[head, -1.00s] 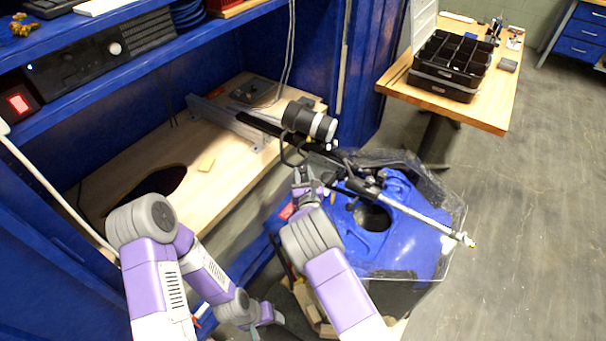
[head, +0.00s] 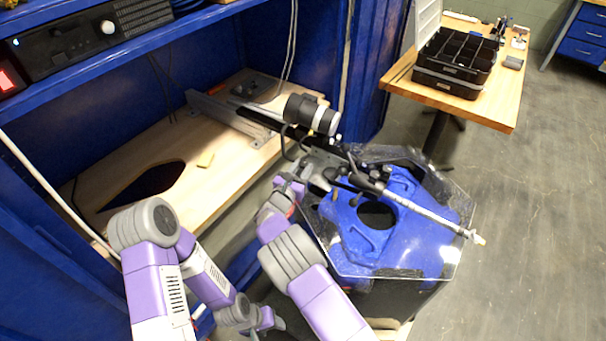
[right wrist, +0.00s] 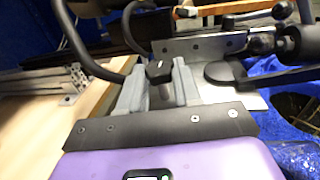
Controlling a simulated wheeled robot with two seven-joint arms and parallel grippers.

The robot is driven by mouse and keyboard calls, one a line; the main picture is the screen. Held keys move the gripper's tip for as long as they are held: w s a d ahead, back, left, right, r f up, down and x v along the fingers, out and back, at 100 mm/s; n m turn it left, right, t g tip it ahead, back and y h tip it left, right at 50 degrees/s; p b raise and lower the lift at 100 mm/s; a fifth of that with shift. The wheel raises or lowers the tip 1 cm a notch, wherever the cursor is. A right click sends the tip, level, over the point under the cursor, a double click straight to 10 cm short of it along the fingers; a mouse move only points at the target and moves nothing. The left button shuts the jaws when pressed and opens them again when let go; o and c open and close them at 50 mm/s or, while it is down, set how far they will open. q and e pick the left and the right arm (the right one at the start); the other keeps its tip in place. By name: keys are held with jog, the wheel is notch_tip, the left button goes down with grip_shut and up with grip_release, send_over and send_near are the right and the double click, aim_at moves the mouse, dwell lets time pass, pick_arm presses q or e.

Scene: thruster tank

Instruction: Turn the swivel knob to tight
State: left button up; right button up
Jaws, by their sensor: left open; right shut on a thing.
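The swivel knob (right wrist: 158,72) is small and black on a metal stem, in front of a grey metal bracket in the right wrist view. My right gripper (right wrist: 160,85) is shut on it, with a grey finger on each side. In the head view my right gripper (head: 290,187) is at the left end of the clamp assembly, below the black and silver thruster (head: 311,114); the knob cannot be made out there. My left gripper (head: 252,330) hangs low at the bottom of the head view, open and apart from the mount; its fingertips are hard to see.
A clear-walled tank (head: 455,255) with a blue top and round hole stands right of my right arm. A silver rod (head: 425,213) crosses over it. A wooden workbench (head: 225,180) is at left. A black organizer (head: 455,62) sits on a table behind.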

jog(key=shift+w+a+f+m+g+h+b, duration=0.1)
jog(key=shift+m+g+h+b, duration=0.6)
jog(key=shift+h+b, duration=0.25)
jog(key=shift+w+a+m+g+h+b, duration=0.1)
jog(key=shift+m+g+h+b, duration=0.5)
jog(key=shift+m+h+b, duration=0.35)
jog(key=shift+g+h, duration=0.3)
jog(key=shift+h, duration=0.1)
jog(key=shift+m+b, duration=0.25)
jog(key=shift+b, duration=0.05)
jog(key=shift+r, duration=0.2)
jog(key=o, duration=1.1)
jog(key=shift+c, duration=0.2)
jog(key=shift+a, duration=0.1)
jog(key=p+v, duration=0.2)
jog(key=v, duration=0.5)
jog(key=shift+s+a, duration=0.15)
jog(key=shift+s, duration=0.05)
